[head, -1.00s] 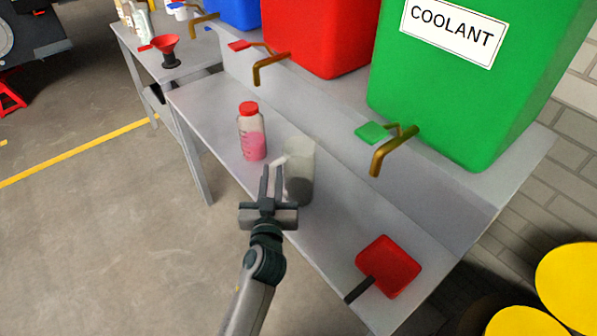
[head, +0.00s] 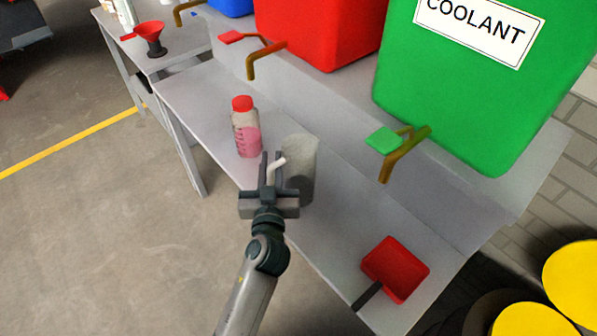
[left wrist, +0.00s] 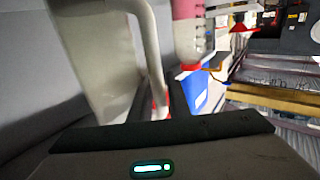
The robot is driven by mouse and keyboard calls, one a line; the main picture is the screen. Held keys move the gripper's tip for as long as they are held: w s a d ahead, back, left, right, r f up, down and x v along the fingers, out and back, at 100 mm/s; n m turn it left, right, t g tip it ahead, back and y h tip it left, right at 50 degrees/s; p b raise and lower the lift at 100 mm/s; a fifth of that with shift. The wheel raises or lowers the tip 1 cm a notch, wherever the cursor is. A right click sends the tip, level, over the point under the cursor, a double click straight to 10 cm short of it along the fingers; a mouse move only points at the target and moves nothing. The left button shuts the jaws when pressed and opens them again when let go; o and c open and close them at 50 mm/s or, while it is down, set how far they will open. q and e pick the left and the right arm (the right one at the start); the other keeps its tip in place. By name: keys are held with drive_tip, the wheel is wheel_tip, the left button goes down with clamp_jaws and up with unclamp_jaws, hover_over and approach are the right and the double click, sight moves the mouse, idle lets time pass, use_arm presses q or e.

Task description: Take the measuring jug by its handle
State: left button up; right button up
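The measuring jug (head: 301,165), a translucent grey-white vessel, stands upright on the grey bench shelf. Its pale handle (head: 276,165) sticks out toward the left. My left gripper (head: 271,170) is open at the handle, with the handle appearing between its two fingers; contact cannot be made out. In the left wrist view the handle (left wrist: 152,55) rises in front of the gripper's palm, and the jug's body (left wrist: 95,55) fills the left side. My right gripper is not in view.
A bottle of pink liquid with a red cap (head: 245,128) stands just behind the jug. A red scoop (head: 396,270) lies nearer on the shelf. Above are a green coolant tank (head: 470,90) with a brass tap (head: 400,155) and a red tank (head: 315,30).

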use_arm(q)
clamp_jaws()
wheel_tip(320, 180, up, 10)
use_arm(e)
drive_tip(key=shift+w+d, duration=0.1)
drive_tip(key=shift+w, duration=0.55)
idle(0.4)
